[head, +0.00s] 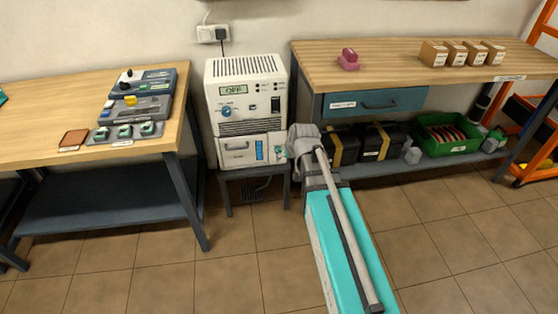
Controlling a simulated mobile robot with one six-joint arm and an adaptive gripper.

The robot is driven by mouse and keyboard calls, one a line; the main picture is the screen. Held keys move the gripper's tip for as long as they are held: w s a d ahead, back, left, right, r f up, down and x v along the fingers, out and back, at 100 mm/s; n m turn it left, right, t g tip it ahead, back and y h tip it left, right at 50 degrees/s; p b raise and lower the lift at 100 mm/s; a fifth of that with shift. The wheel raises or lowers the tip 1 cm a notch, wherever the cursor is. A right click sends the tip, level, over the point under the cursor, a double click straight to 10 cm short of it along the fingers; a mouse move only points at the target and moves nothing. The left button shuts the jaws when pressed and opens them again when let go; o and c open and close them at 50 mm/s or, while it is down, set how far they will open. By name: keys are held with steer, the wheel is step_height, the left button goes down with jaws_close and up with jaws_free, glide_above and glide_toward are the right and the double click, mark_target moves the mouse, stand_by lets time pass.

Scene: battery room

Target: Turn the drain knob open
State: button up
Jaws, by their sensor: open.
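A white dehumidifier-like unit (245,95) stands on a low dark stand (255,176) between two benches. Its display (233,90) reads OFF, and a blue knob (227,111) is on its upper front. The lower section has a handle (236,147) and a blue level window (259,151). A small greenish piece (281,153) shows at its lower right edge, beside my gripper; it may be the drain knob, but I cannot tell its turn. My gripper (293,150) is open at the unit's lower right front, its fingers mostly hidden; I cannot tell whether it touches anything.
Tiled floor (165,275) is clear in front.

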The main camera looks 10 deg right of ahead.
mark_target(279, 151)
steer(key=w+d+f+m+t+b, duration=0.1)
steer(key=w+d+f+t+b, duration=0.2)
steer(key=w+f+t+b, duration=0.5)
steer(key=w+f+b, duration=1)
steer(key=f+b, duration=0.2)
steer(key=b, duration=0.8)
steer(key=shift+d+m, duration=0.15)
steer(key=shift+m, duration=0.25)
steer(key=shift+w, duration=0.2)
steer(key=b+x, duration=0.5)
steer(key=x, duration=0.8)
steer(key=shift+w+f, duration=0.1)
steer(key=shift+w, duration=0.25)
jaws_close()
